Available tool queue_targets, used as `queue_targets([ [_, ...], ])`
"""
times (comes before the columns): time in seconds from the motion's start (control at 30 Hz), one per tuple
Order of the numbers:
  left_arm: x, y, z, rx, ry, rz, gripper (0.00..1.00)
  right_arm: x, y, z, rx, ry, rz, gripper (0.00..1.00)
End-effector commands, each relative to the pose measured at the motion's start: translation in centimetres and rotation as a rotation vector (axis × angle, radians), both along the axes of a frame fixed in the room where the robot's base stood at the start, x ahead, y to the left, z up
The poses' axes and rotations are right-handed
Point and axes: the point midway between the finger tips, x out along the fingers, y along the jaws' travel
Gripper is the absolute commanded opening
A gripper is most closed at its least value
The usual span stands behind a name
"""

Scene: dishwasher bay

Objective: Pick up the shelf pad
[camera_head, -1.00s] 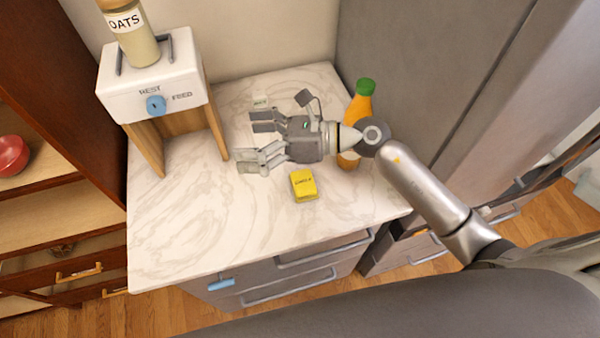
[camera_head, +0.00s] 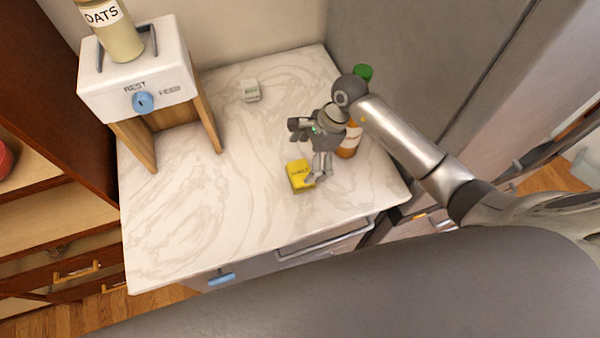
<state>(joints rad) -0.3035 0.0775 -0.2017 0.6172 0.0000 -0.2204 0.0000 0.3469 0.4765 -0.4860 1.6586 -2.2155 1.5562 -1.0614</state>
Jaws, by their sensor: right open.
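The yellow block (camera_head: 299,174) with dark lettering, which I take to be the shelf pad, lies on the marble counter (camera_head: 190,225). The lettering is too small to read surely. My right gripper (camera_head: 303,154) is open just above and behind the block. One finger overlaps the block's right side in the picture; I cannot tell whether it touches. Nothing shows between the fingers. My left gripper is not in view.
An orange bottle with a green cap (camera_head: 363,73) stands behind my right gripper, partly hidden. A small pale block (camera_head: 251,90) lies farther back. A white dispenser (camera_head: 140,80) with an oats jar (camera_head: 112,35) stands at back left. The counter's left front is clear.

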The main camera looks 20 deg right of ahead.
Motion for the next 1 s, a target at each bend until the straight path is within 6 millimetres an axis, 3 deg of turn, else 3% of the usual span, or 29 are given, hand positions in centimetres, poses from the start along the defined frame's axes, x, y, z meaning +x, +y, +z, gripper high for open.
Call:
queue_targets([
  [0.43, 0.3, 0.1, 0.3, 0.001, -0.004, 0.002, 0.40, -0.6, 1.8, -4.8, 0.003, 0.002, -0.001, 1.00],
  [0.73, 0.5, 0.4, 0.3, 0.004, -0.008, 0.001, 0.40, -0.6, 1.9, -5.3, 0.001, -0.001, 0.000, 1.00],
  [1.0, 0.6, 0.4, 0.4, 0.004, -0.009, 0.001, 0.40, -0.6, 1.8, -5.3, 0.001, -0.001, 0.000, 0.65],
])
